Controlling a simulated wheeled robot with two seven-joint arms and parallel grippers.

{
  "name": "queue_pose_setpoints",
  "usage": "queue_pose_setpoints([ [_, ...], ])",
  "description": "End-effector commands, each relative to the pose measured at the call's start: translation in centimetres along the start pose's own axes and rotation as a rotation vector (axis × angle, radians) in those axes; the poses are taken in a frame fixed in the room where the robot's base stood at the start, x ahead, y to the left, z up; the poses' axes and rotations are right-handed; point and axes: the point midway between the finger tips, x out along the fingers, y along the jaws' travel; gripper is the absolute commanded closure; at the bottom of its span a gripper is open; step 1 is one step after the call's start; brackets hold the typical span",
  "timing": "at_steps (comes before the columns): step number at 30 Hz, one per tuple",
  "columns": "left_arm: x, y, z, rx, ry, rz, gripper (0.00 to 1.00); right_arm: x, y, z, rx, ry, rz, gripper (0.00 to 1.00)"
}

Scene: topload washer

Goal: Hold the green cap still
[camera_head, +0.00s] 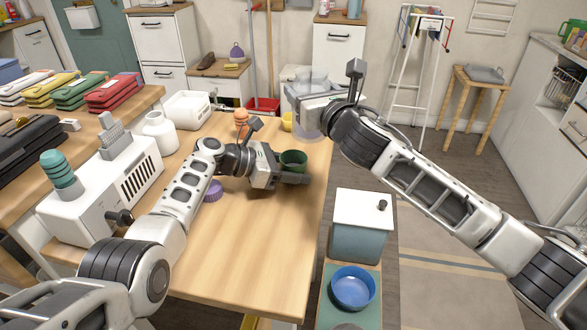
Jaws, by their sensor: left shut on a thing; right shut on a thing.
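The green cap (293,158) is a round, dark green, hollow piece with its open side up, above the right edge of the wooden table. My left gripper (287,176) is low over the table and shut on the green cap, with its fingers around the cap's lower part. My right gripper (296,92) is higher and farther back, near the table's far right corner. It is shut on a clear, see-through container (308,122), partly hidden by the gripper. The container is behind the cap and apart from it in the picture.
The wooden table (245,250) is clear in front. A purple ribbed cup (213,191) is beside my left arm. A white machine (100,190) and a white jar (160,133) are at left. A lidded box (361,222) and blue bowl (352,288) are at right.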

Motion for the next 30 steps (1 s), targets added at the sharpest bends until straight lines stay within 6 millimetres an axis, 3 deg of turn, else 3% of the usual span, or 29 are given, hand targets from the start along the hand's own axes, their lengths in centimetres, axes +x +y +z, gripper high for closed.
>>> queue_pose_setpoints([
  [11, 0.0, 0.0, 0.0, 0.0, 0.0, 0.0, 0.66, 0.0, 0.0, 0.5, -0.004, -0.008, 0.001, 0.79],
  [24, 0.0, 0.0, 0.0, 0.0, 0.0, 0.0, 0.66, 0.0, 0.0, 4.0, -0.006, -0.009, 0.002, 0.79],
  [30, 0.0, 0.0, 0.0, 0.0, 0.0, 0.0, 0.66, 0.0, 0.0, 4.3, -0.005, -0.007, 0.001, 0.79],
])
